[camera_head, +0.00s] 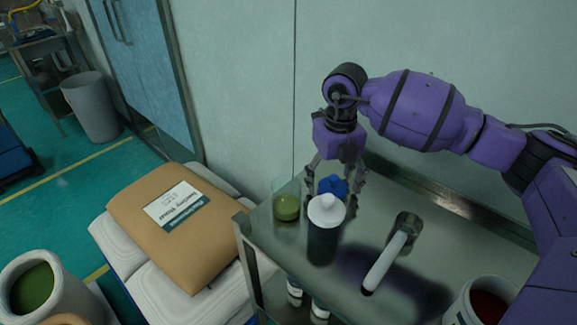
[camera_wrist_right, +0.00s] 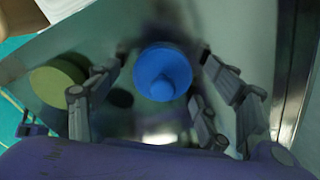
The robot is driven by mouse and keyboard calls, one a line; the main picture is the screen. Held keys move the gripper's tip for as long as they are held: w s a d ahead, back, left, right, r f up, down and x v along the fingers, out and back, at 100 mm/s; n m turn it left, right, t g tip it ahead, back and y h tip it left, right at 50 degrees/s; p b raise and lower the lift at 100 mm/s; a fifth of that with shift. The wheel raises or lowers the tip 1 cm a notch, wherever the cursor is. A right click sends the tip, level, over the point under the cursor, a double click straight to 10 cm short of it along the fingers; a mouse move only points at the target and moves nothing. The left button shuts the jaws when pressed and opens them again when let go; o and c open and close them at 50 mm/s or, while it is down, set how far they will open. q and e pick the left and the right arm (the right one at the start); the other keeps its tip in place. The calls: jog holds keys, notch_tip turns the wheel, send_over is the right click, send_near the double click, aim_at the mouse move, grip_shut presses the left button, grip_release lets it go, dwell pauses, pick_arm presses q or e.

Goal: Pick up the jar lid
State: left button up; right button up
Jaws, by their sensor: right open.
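A blue lid with a round knob (camera_wrist_right: 163,72) lies between the spread fingers in the right wrist view. My right gripper (camera_head: 336,182) points down over the metal cart top around the blue lid. Its fingers (camera_wrist_right: 160,60) are open on both sides of it, with gaps visible in the wrist view. What is under the blue lid is hidden. The task does not say which lid is meant. My left gripper is not in view.
A glass with green contents (camera_head: 286,206) stands just left of the jars. A metal scoop with a white handle (camera_head: 384,264) lies to the right. A red-filled container (camera_head: 487,302) is at the front right. The cart's raised rim (camera_head: 455,203) runs along the wall.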

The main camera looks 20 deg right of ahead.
jog(key=c, duration=0.9)
jog(key=shift+c, duration=0.2)
